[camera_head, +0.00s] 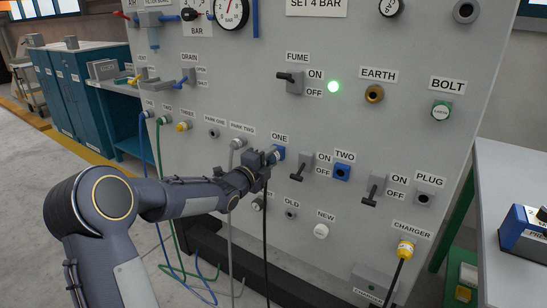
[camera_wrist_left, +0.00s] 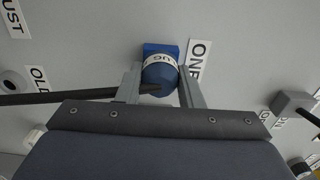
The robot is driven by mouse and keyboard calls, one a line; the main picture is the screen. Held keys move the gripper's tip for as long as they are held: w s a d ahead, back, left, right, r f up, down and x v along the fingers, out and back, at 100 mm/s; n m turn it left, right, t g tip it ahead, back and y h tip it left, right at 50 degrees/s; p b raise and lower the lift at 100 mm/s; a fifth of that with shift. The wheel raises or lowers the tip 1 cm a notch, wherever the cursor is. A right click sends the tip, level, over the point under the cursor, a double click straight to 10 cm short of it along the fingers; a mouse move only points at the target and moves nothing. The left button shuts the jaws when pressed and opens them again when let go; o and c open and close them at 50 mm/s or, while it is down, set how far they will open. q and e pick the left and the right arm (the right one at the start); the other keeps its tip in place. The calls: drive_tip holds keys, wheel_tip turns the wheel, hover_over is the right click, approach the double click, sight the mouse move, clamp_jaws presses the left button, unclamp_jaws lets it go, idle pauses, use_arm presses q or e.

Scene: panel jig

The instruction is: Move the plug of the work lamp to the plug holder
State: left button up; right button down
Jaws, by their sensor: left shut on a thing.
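The blue plug (camera_wrist_left: 160,76) has a white band with letters ending in "UG" and a black cable (camera_wrist_left: 80,97) leaving its side. My left gripper (camera_head: 271,156) is shut on it, with one finger on each side in the left wrist view (camera_wrist_left: 160,88). The plug is at the blue socket (camera_wrist_left: 161,48) labelled ONE, in line with it; I cannot tell how deep it sits. The cable hangs straight down in the head view (camera_head: 265,235). The grey holder (camera_head: 423,198) labelled PLUG is on the panel to the right and looks empty. My right gripper is out of view.
Between ONE and the holder are two lever switches (camera_head: 301,168) (camera_head: 374,190) and the blue socket TWO (camera_head: 341,172). The yellow charger plug (camera_head: 405,249) with its cable is below the holder. A white bench (camera_head: 510,180) stands at right.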

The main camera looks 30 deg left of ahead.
sight(268, 160)
use_arm(q)
drive_tip(key=shift+s+b, duration=0.45)
drive_tip(key=shift+s, duration=0.15)
idle(0.3)
drive_tip(key=shift+s, duration=0.1)
drive_tip(key=shift+s+a+b, duration=0.15)
drive_tip(key=shift+s+b, duration=0.15)
drive_tip(key=shift+s, duration=0.9)
